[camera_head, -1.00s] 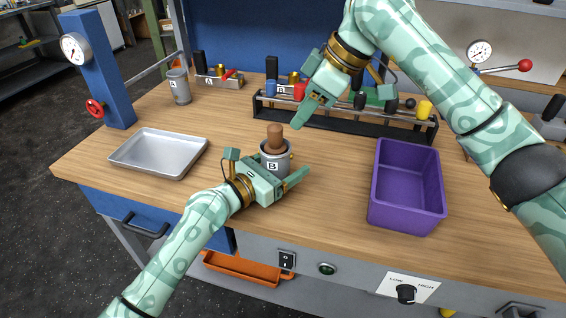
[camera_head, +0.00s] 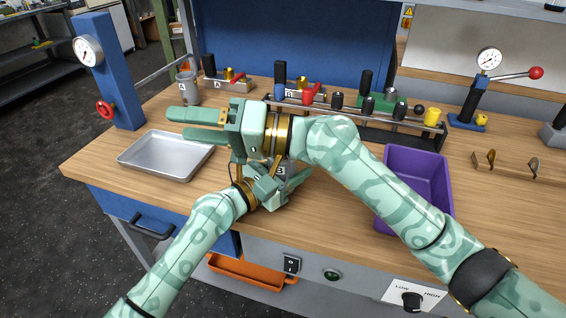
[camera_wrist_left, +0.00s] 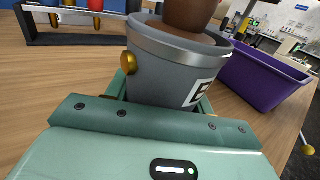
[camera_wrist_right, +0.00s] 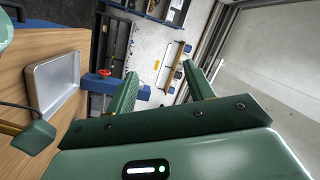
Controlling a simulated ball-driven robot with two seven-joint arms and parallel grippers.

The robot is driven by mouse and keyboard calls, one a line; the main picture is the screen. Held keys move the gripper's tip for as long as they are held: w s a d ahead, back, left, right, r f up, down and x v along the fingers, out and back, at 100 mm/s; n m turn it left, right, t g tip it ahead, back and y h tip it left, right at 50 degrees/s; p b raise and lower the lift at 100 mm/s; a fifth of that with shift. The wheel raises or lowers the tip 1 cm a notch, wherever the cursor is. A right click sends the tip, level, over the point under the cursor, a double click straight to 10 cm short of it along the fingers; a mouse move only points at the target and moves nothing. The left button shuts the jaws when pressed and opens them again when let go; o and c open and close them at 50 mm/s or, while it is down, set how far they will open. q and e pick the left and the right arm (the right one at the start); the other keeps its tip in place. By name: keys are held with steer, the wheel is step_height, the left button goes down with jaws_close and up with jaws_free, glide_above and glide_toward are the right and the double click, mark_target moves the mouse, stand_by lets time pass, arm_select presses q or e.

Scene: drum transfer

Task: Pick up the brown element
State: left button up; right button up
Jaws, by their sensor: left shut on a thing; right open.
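The brown element (camera_wrist_left: 190,14) stands upright in the grey drum marked B (camera_wrist_left: 165,75) in the left wrist view. In the head view my right gripper hides it, and only a little of drum B (camera_head: 283,170) shows. My left gripper (camera_head: 290,182) is shut on drum B, its fingers around the drum's sides. My right gripper (camera_head: 180,124) is open and empty, its fingers pointing left in the head view, above the bench and away from the element. Its two spread fingers show in the right wrist view (camera_wrist_right: 160,85), with nothing between them.
A silver tray (camera_head: 165,170) lies left of the grippers. A purple bin (camera_head: 425,170) stands to the right, partly behind my right arm. Behind are a rack (camera_head: 395,132) with knobs and another grey drum (camera_head: 187,90). A blue column with a gauge (camera_head: 110,75) stands at the left.

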steer(key=d+f+n+t+h, duration=0.55)
steer(key=n+t+h, duration=0.3)
steer(key=n, duration=0.75)
steer(key=d+f+n+t+h, duration=0.5)
steer(key=d+n+t+h, duration=0.4)
steer(key=n, duration=0.6)
steer(key=shift+g+h, duration=0.25)
steer(key=shift+g, duration=0.3)
steer(key=w, duration=0.4)
steer(key=w+a, duration=0.1)
steer(key=w, duration=0.3)
steer(key=w+a, duration=0.1)
steer(key=w, duration=0.3)
steer(key=shift+w+f, duration=0.2)
steer(key=shift+f, duration=0.1)
steer(key=shift+c, duration=0.3)
